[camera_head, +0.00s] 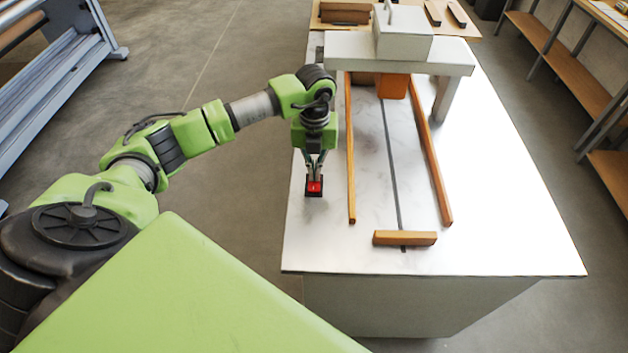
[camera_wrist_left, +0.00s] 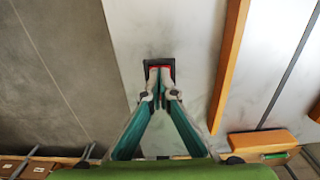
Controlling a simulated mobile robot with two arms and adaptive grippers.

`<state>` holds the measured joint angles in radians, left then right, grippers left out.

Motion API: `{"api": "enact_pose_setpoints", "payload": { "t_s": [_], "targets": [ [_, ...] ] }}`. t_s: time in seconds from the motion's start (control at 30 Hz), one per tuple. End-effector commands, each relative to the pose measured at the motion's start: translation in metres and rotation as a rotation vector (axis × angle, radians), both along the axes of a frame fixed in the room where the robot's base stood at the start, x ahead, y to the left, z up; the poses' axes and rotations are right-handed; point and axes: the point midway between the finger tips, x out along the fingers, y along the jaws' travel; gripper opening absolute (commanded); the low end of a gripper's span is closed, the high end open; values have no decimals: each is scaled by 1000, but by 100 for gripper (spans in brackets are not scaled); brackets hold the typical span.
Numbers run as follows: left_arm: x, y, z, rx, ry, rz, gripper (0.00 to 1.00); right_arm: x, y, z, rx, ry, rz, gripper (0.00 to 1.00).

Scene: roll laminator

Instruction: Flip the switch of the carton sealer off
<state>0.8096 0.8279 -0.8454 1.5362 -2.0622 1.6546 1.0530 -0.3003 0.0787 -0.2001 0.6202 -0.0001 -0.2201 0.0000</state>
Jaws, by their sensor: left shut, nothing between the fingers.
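The carton sealer (camera_head: 402,47) stands on the white table, with a pale bridge across two wooden guide rails. Its switch (camera_head: 314,187) is a red rocker in a black housing near the table's left edge. The switch also shows in the left wrist view (camera_wrist_left: 160,64), partly hidden by the fingers. My left gripper (camera_head: 315,178) points down at the switch, fingers shut and empty, with the tips at or just above the red rocker. I cannot tell whether they touch it. In the left wrist view the fingertips (camera_wrist_left: 160,80) overlap the rocker. My right gripper is not in view.
The wooden guide rails (camera_head: 351,150) (camera_head: 430,150) and a wooden block (camera_head: 405,238) lie right of the switch. An orange part (camera_head: 392,86) sits under the bridge. The table's front right area (camera_head: 500,220) is clear. Shelves stand at the far right.

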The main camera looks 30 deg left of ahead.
Motion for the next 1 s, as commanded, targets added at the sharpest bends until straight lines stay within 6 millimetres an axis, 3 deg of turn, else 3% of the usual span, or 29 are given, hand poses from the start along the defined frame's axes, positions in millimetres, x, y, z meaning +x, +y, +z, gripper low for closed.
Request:
{"api": "enact_pose_setpoints", "payload": {
  "t_s": [0.23,1.0],
  "targets": [
    [0,0,6,-1,1,0,0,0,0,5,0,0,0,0],
    [0,0,68,-1,-1,0,0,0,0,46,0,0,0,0]
  ]
}}
